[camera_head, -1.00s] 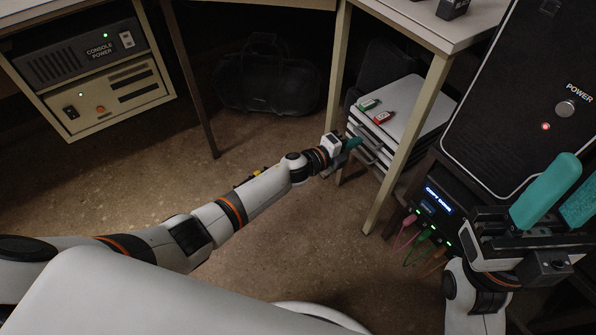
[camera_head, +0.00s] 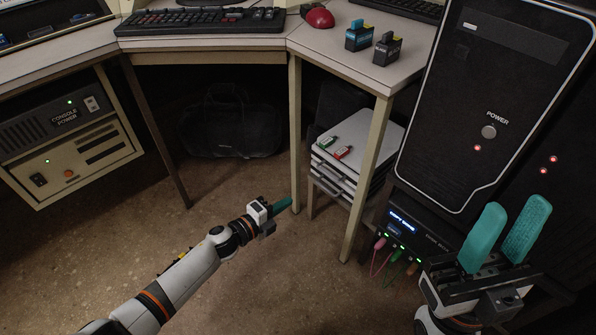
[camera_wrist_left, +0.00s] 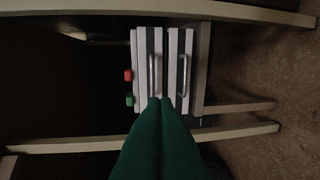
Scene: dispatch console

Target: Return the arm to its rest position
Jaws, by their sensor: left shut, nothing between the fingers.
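My left gripper (camera_head: 283,204) is shut and empty. In the head view it is at lower centre, over the open floor, left of the small drawer unit (camera_head: 387,133) under the desk. In the left wrist view the teal fingers (camera_wrist_left: 161,140) are pressed together and point at the drawer fronts and their handles; whether they touch cannot be told there, but the head view shows them apart. My right gripper (camera_head: 503,235) is at the lower right in front of the black tower, its two teal fingers spread apart with nothing between them.
A green stick (camera_head: 326,142) and a red stick (camera_head: 343,153) lie on the drawer unit. The desk leg (camera_head: 368,180) stands beside it. The black tower (camera_head: 480,110) and a lit box with coloured cables (camera_head: 402,222) are at the right.

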